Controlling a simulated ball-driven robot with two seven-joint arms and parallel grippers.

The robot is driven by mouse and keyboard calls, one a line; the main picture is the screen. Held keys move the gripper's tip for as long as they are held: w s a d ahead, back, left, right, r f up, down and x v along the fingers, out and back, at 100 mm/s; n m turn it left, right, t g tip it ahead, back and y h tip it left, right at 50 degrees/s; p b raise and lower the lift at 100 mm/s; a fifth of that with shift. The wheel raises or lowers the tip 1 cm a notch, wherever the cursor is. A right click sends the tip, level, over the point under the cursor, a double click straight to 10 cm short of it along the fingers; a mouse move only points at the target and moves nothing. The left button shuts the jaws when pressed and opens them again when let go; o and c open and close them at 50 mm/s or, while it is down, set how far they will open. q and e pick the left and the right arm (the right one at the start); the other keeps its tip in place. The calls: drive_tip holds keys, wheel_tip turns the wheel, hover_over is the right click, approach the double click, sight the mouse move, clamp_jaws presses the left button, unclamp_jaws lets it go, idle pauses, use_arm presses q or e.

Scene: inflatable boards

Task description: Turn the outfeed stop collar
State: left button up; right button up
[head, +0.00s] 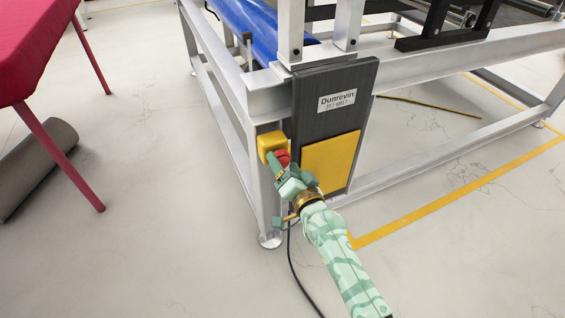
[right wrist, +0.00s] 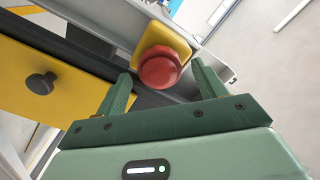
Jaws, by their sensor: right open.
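The outfeed stop collar is a red, faceted knob (head: 282,157) on a yellow box (head: 270,141) at the corner post of the machine frame. In the right wrist view the red collar (right wrist: 160,69) stands out from the yellow box (right wrist: 178,38). My right gripper (head: 289,172) is open in front of the collar. In the right wrist view the fingers of my right gripper (right wrist: 161,70) point at the collar, one to each side, with visible gaps. I cannot tell how deep the fingertips reach along it. My left gripper is not in view.
A dark panel (head: 325,113) with a "Dunrevin" label and a yellow cover (head: 331,163) stands right of the collar. The cover has a black knob (right wrist: 41,83). A black cable (head: 293,262) hangs to the floor. A red table (head: 30,45) stands at left; floor between is clear.

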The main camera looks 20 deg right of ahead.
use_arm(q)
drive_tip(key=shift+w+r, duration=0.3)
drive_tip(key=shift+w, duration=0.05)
use_arm(e)
drive_tip(key=shift+w, duration=0.8)
drive_tip(key=c, duration=1)
